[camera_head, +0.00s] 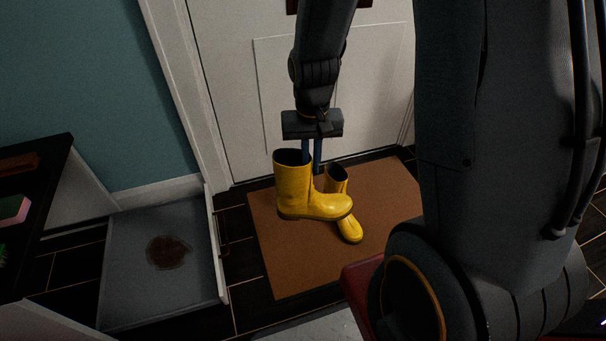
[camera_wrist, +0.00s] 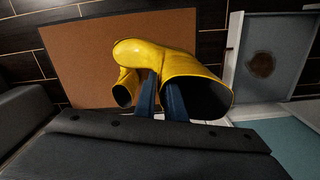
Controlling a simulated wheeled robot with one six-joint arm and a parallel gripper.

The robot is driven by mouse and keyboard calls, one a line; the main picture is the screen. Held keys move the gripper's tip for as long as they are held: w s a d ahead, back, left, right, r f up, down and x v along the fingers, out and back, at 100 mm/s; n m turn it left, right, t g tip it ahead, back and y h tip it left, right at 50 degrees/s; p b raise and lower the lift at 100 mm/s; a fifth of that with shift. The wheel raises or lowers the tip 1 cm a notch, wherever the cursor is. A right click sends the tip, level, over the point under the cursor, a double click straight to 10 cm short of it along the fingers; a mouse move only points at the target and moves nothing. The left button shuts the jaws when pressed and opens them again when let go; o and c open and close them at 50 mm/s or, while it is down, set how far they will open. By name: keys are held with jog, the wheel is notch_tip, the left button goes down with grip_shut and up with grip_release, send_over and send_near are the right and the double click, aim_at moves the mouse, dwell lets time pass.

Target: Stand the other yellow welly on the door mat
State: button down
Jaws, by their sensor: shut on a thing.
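A yellow welly (camera_head: 296,190) hangs upright from my gripper (camera_head: 313,165), which is shut on the rim of its shaft. It is above the brown door mat (camera_head: 281,273), its toe pointing right in the head view. In the wrist view the held welly (camera_wrist: 187,58) fills the middle, with the blue fingers (camera_wrist: 160,98) at its shaft. The other yellow welly (camera_head: 350,230) stands on the mat behind it, partly hidden by the held one; it also shows in the wrist view (camera_wrist: 126,88). I cannot tell whether the two wellies touch.
A white door (camera_head: 230,100) is behind the mat. A grey tray or drawer (camera_head: 127,245) with a brown stain (camera_head: 168,252) lies left of the mat. A dark shelf (camera_head: 50,190) stands at the far left. The mat's front and left parts are bare.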

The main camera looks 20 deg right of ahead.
jog(key=w+f+m+b, duration=0.3)
jog(key=f+m, duration=0.3)
jog(key=f, duration=0.4)
jog(key=w+f+m+b, duration=0.3)
jog(key=w+f+m, duration=0.2)
jog(key=f, duration=0.6)
jog(key=shift+w+a+m, duration=0.25)
jog(key=shift+w+m, duration=0.05)
jog(key=shift+m, duration=0.4)
jog(key=shift+s+f, duration=0.1)
jog(key=shift+s, duration=0.05)
jog(key=shift+f+p, duration=0.35)
jog(key=shift+f, duration=0.25)
dwell(0.7)
